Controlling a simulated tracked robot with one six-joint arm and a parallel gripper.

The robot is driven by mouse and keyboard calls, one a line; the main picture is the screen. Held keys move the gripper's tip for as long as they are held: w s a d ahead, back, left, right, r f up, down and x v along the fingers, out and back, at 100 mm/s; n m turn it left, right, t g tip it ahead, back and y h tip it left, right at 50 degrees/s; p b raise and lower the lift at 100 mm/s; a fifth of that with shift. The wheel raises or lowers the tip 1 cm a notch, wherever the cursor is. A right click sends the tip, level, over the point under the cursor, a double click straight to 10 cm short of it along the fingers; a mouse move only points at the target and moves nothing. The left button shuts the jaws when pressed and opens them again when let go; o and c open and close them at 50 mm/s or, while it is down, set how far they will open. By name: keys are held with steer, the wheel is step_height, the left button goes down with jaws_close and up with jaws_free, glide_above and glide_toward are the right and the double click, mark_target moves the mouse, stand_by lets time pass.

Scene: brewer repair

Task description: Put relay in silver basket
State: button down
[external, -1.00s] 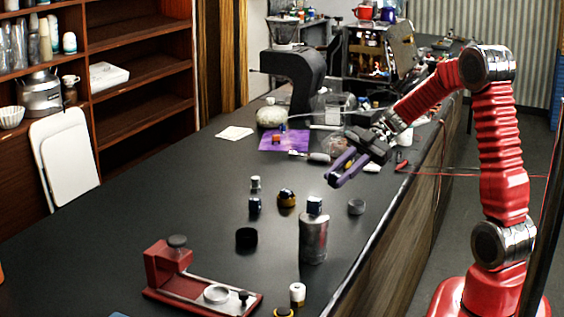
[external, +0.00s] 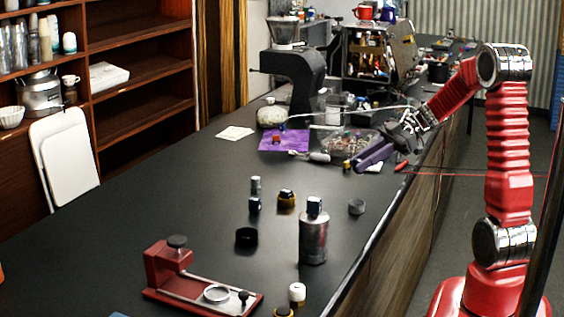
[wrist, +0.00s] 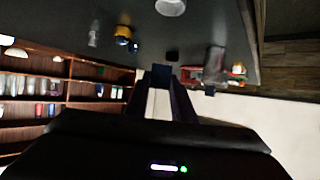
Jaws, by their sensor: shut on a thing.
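My gripper (external: 362,164) has purple fingers and hangs over the right side of the black table, beside a shallow silvery basket (external: 345,144) filled with small parts. In the wrist view, my gripper (wrist: 163,82) is shut on a small dark blue block (wrist: 161,73) at its fingertips, which appears to be the relay. In the external view the held block cannot be made out against the fingers.
A silver canister (external: 313,240) with a blue top stands nearer on the table (external: 150,220). Several small cylinders and a red press-like device (external: 168,265) are nearby. A purple mat (external: 270,146) and a black brewer (external: 305,78) stand farther back. The middle-left table is clear.

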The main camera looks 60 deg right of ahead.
steer(key=shift+f, duration=0.2)
steer(key=shift+f, duration=4.05)
steer(key=c, duration=1.4)
jaws_free()
steer(key=shift+c, duration=0.2)
step_height(320, 180, up, 7)
